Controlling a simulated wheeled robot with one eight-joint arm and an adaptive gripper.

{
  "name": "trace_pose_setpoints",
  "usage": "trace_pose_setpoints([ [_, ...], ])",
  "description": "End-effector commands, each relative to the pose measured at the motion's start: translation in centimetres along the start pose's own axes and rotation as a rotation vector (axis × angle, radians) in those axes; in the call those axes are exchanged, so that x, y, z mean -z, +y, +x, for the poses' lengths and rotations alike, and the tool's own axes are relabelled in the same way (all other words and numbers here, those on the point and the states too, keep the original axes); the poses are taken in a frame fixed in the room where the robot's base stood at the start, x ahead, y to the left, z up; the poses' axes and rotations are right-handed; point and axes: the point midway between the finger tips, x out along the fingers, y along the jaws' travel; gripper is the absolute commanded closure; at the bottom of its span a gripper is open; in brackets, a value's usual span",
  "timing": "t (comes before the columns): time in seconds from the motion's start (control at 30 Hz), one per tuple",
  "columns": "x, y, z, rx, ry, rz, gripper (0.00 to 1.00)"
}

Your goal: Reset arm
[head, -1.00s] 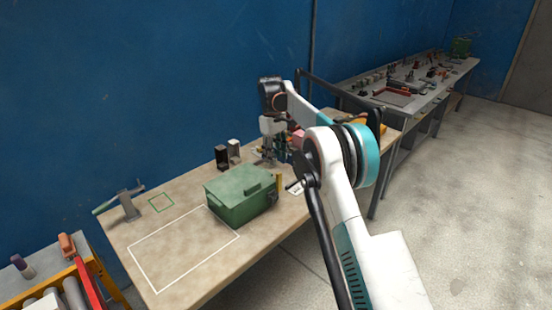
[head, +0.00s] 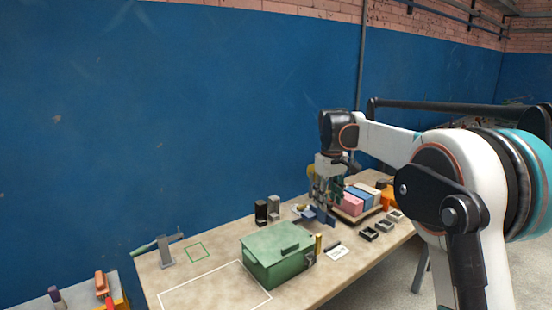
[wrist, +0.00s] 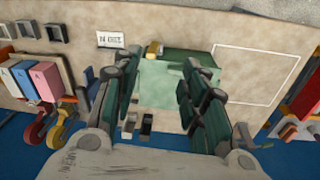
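My gripper (head: 325,203) hangs at the end of my white arm, over the back part of the workbench in the head view. In the wrist view the fingers of my gripper (wrist: 160,70) are spread wide with nothing held between them. The green lidded box (head: 279,254) stands on the bench, to the left and front of the gripper in the head view. The box also shows beyond and between the fingers in the wrist view (wrist: 172,85). My fingertips are partly lost against the clutter in the head view.
Two small blocks, one dark (head: 261,212) and one grey (head: 274,208), stand behind the box. Pink, blue and pale blocks (head: 352,203) sit right of the gripper, with small grey trays (head: 385,226) in front. A white-outlined area (head: 215,288) left of the box is bare.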

Motion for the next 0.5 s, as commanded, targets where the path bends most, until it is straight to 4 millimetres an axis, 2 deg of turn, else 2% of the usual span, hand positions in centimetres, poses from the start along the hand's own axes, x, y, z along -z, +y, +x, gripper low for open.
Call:
trace_pose_setpoints([
  [0.03,-1.4,-0.4,-1.1,-0.006,0.018,0.017,0.6],
  [0.2,-5.4,-1.7,-3.9,-0.026,0.077,0.072,0.6],
  [0.5,-13.5,-4.7,-6.7,-0.054,0.184,0.173,0.6],
])
